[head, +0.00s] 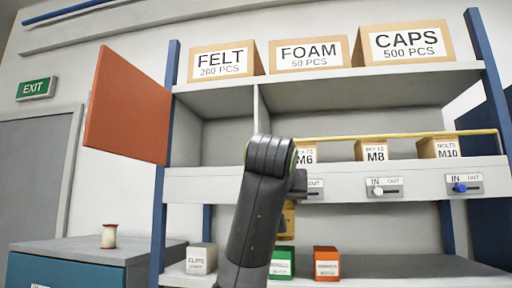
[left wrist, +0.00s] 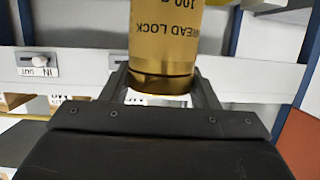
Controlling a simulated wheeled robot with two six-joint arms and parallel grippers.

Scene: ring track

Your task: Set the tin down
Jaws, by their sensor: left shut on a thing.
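A gold tin (left wrist: 165,40) with dark lettering, partly readable as thread lock, fills the top middle of the left wrist view, upside down there. My left gripper (left wrist: 162,84) is shut on it, one finger on each side. In the head view my left arm rises through the middle and hides most of the gripper. A gold-brown part of what looks like the tin (head: 289,218) shows just right of the arm, in front of the gap below the middle shelf. It appears held in the air; contact below is not visible. My right gripper is not in view.
An orange door (head: 125,105) stands open beside an empty upper compartment (head: 215,125). Bolt boxes (head: 375,150) sit behind a yellow rail (head: 400,136). The lower shelf (head: 400,266) holds a clips box (head: 201,259), a green box (head: 281,263) and a red box (head: 326,263); its right side is clear.

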